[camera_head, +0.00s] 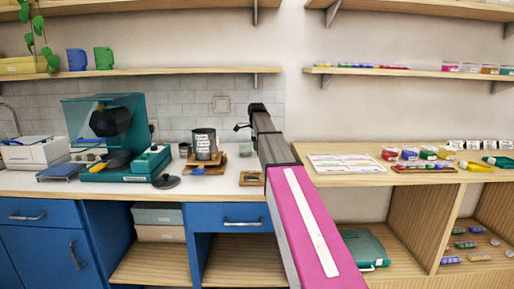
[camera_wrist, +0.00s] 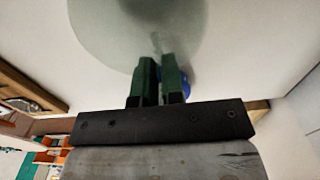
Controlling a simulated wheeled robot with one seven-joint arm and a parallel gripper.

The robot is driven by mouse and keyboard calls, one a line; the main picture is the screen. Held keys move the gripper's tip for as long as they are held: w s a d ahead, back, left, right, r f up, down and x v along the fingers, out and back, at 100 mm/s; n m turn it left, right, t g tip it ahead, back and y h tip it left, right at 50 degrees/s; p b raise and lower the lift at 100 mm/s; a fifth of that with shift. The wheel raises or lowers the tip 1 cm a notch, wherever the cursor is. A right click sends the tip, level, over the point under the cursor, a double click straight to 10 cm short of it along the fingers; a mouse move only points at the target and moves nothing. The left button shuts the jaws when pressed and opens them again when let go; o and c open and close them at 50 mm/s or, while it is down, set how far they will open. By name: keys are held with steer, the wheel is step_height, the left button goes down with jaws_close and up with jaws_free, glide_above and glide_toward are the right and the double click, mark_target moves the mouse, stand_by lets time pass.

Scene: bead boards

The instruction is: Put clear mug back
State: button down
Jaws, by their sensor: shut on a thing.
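In the wrist view my gripper (camera_wrist: 160,66) has its two dark green fingers close together. They meet the edge of a large, round, see-through grey-green body, which I take to be the clear mug (camera_wrist: 115,30). Its top is cut off by the frame, and the part between the fingers is hidden. In the head view my arm reaches forward over the counter, and the dark gripper end (camera_head: 242,127) is small and partly hidden by the arm. A blue mug (camera_head: 77,60) and a green mug (camera_head: 104,59) stand on the left shelf.
The left shelf (camera_head: 190,71) is bare right of the green mug. Below, the counter holds a teal machine (camera_head: 110,130), a dark labelled canister (camera_head: 204,143) and a black lid (camera_head: 166,182). A wooden bench (camera_head: 350,179) with coloured items stands right of my arm.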

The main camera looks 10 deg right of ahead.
steer(key=shift+f, duration=0.2)
steer(key=c, duration=1.2)
jaws_free()
steer(key=shift+c, duration=0.2)
step_height(320, 180, up, 12)
steer(key=shift+r, duration=0.15)
steer(key=shift+a, duration=0.1)
